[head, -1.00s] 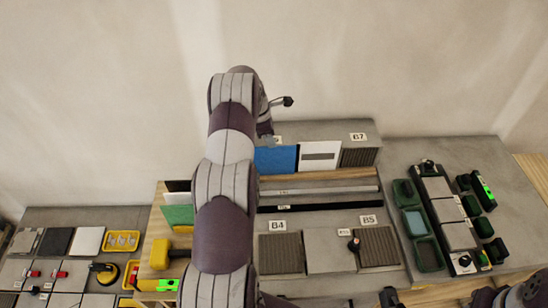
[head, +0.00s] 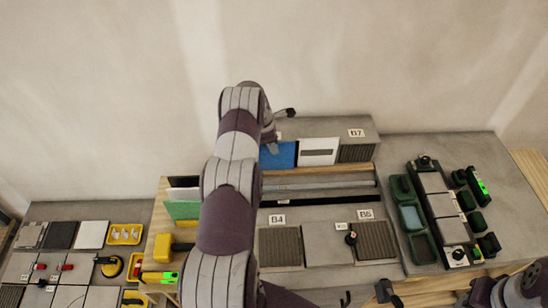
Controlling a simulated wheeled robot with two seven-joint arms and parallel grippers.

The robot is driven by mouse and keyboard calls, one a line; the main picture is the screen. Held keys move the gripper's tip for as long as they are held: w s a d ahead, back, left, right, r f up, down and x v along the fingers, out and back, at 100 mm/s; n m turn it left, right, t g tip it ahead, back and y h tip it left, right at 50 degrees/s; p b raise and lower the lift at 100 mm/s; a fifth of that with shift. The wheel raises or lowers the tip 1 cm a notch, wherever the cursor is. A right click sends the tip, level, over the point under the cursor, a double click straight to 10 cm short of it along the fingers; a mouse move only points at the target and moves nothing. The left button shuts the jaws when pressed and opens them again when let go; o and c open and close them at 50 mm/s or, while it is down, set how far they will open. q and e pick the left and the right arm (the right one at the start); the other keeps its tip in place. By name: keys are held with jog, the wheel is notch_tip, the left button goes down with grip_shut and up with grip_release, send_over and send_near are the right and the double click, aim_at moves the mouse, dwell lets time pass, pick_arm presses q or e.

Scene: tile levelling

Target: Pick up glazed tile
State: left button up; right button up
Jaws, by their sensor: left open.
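A glossy blue tile (head: 279,155) stands in the back rack, partly hidden behind my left arm; it looks like the glazed tile, though I cannot be sure. A white tile with a dark bar (head: 318,151) and a ribbed grey tile (head: 356,152) stand to its right. My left gripper (head: 279,124) is open, above and just behind the blue tile. It is small and partly hidden by its own wrist, and I see no contact. My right gripper (head: 384,291) shows only in part at the bottom edge; its jaws are unclear.
Ribbed panels (head: 279,247) lie flat in front, beside labels B4 and B5. Dark and grey rails (head: 325,181) lie between them and the rack. White and green tiles (head: 183,209) stand at left. Green trays (head: 412,218) and a tile strip (head: 439,206) are at right.

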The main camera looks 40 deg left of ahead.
pick_arm(q)
jog(key=shift+f, duration=0.2)
dwell(0.4)
jog(key=shift+r, duration=0.1)
grip_shut()
